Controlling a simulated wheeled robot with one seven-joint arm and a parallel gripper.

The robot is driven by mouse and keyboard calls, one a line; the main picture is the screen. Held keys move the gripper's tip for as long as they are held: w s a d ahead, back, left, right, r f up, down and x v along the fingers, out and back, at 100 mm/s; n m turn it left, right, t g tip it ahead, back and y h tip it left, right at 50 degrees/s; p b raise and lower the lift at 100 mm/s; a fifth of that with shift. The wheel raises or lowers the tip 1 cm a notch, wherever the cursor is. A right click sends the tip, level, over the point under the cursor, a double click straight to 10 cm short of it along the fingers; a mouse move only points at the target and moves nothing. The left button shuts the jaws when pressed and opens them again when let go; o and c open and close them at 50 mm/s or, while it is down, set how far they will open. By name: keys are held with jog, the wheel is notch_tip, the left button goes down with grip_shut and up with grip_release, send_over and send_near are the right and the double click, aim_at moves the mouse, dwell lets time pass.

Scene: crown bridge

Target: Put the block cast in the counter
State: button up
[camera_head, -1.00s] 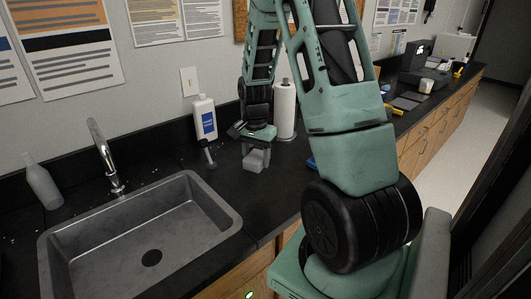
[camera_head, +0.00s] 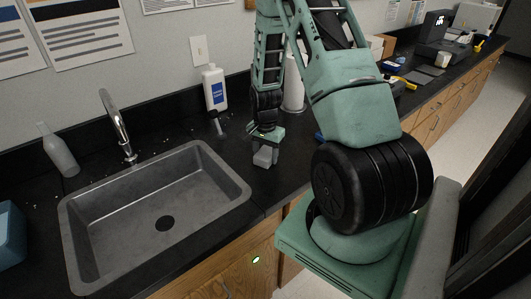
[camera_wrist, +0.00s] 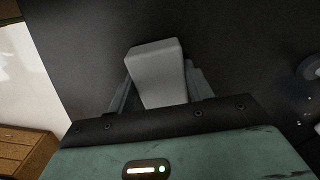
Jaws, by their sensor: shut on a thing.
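The block cast (camera_head: 263,157) is a small pale grey block at the black counter (camera_head: 230,163), right of the sink. It also shows in the wrist view (camera_wrist: 157,72), between the two fingers. My gripper (camera_head: 266,146) is above the block with its fingers pointing down, and it is shut on the block; it also shows in the wrist view (camera_wrist: 158,92). I cannot tell whether the block's underside touches the counter.
A grey sink (camera_head: 215,180) with a faucet (camera_head: 117,125) is to the left. A white bottle with a blue label (camera_head: 215,88) and a paper towel roll (camera_head: 293,97) stand behind my gripper. A clear bottle (camera_head: 58,150) and a blue container (camera_head: 8,235) are at the left.

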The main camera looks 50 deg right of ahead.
aim_at(265, 153)
jog(key=shift+f, duration=0.1)
jog(key=o, duration=1.1)
notch_tip(265, 153, up, 12)
jog(key=b, duration=0.3)
jog(key=a+r+n, duration=0.2)
jog(key=a+n, duration=0.3)
jog(key=a, duration=0.6)
jog(key=a+r+n, duration=0.3)
jog(key=a+n, duration=0.1)
jog(key=a, duration=0.7)
jog(key=s+a+r+n, duration=0.1)
jog(key=s+a+n, duration=0.4)
jog(key=a, duration=0.1)
jog(key=s+a+r+n, duration=0.1)
jog(key=s+a+n, duration=0.4)
jog(key=s+a, duration=0.1)
jog(key=s+a+r+n, duration=0.1)
jog(key=s+a+n, duration=0.4)
jog(key=s+a, duration=0.1)
jog(key=shift+s+a+y, duration=0.15)
jog(key=shift+a+y, duration=0.15)
jog(key=shift+a, duration=0.15)
